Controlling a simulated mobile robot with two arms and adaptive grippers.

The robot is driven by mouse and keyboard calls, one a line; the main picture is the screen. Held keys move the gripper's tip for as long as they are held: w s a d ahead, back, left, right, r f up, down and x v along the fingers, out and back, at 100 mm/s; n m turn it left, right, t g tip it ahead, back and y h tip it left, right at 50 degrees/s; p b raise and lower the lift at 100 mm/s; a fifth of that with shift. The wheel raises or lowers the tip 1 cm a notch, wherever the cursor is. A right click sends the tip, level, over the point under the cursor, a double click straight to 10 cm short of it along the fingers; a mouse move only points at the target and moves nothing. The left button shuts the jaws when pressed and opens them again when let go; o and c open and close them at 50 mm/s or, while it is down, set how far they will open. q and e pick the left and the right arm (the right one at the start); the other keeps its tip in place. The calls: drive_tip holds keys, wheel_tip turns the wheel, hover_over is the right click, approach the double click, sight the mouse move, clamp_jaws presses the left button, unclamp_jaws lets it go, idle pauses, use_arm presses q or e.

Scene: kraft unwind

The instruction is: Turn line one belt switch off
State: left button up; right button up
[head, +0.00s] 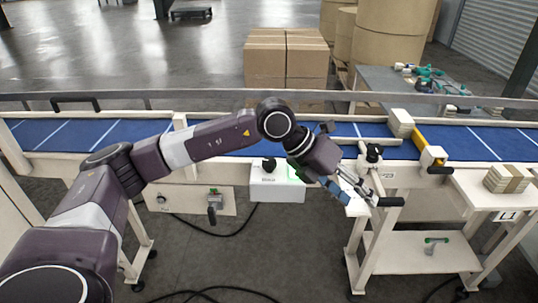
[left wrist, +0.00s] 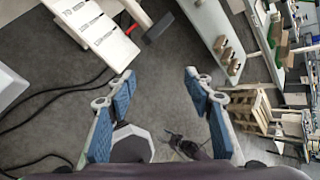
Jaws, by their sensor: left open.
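A white control box (head: 277,187) hangs at the front of the conveyor, with a black rotary knob (head: 269,165) on top and a green glow beside it. A second cream panel (head: 185,203) to its left carries a small dark knob (head: 161,198) and a black lever-like handle (head: 214,201). I cannot tell from the labels which one is the line one belt switch. My left gripper (head: 352,188) is open and empty, right of the white box and apart from its knob. My right gripper is not in view.
The blue conveyor belt (head: 75,133) runs behind the arm. A post with black handles (head: 390,202) stands close right of the gripper. A side table with a stack (head: 508,178) and an L1 sign (head: 508,216) is farther right. Cartons (head: 285,58) stand behind; cables lie on the floor.

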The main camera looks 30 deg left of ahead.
use_arm(q)
drive_tip(key=w+a+r+n+y, duration=0.2)
drive_tip(key=a+y, duration=0.4)
drive_tip(key=a, duration=1)
drive_tip(key=n+y+p, duration=0.1)
drive_tip(key=n+y, duration=0.1)
drive_tip(key=y, duration=0.1)
approach(269, 161)
drive_tip(key=f, duration=0.1)
drive_tip(key=p+x, duration=0.2)
drive_tip(key=x, duration=0.4)
drive_tip(key=shift+w+a+f, duration=0.2)
drive_tip(key=shift+w, duration=0.1)
drive_tip(key=shift+w+f, duration=0.2)
drive_tip(key=shift+f, duration=0.3)
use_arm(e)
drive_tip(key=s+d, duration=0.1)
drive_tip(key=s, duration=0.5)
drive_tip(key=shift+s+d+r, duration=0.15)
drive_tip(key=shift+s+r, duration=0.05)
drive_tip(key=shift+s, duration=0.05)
use_arm(q)
drive_tip(key=shift+c, duration=0.5)
drive_tip(key=shift+m, duration=0.3)
drive_tip(key=c, duration=1.1)
